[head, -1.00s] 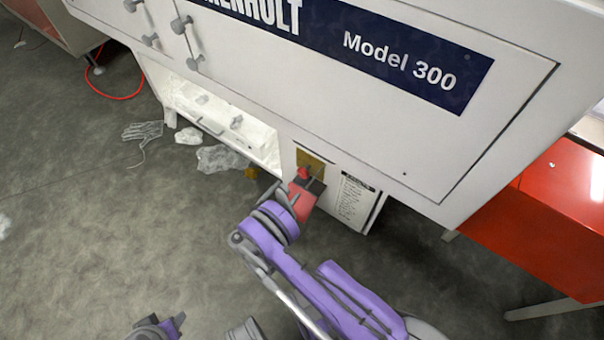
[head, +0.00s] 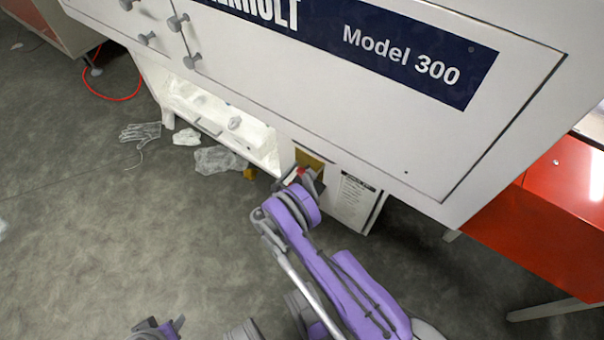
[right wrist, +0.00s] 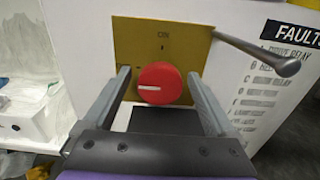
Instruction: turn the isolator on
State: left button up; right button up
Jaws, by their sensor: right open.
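The isolator is a round red knob (right wrist: 160,84) on a yellow plate (right wrist: 150,45), with "ON" lettered above it. The knob's white mark points left, not up at the lettering. In the head view the yellow plate (head: 309,160) sits low on the white machine, and the knob is largely hidden by my gripper. My right gripper (right wrist: 160,92) is open, with one finger on each side of the knob; contact cannot be told. It also shows in the head view (head: 302,180). My left gripper (head: 158,328) is partly visible at the bottom edge, its jaws unclear.
A grey lever (right wrist: 265,55) sticks out across the plate's upper right. A faults list (head: 355,200) is right of the plate. An open white bay (head: 225,120) is to the left. Clear scraps (head: 218,160) and a glove shape (head: 141,132) lie on the floor.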

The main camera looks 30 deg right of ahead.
jog(key=shift+c, duration=0.2)
jog(key=c, duration=1.3)
jog(key=m, duration=0.4)
jog(key=shift+m, duration=0.3)
jog(key=m, duration=0.4)
jog(key=shift+m, duration=0.3)
jog(key=m, duration=0.4)
jog(key=shift+m, duration=2.3)
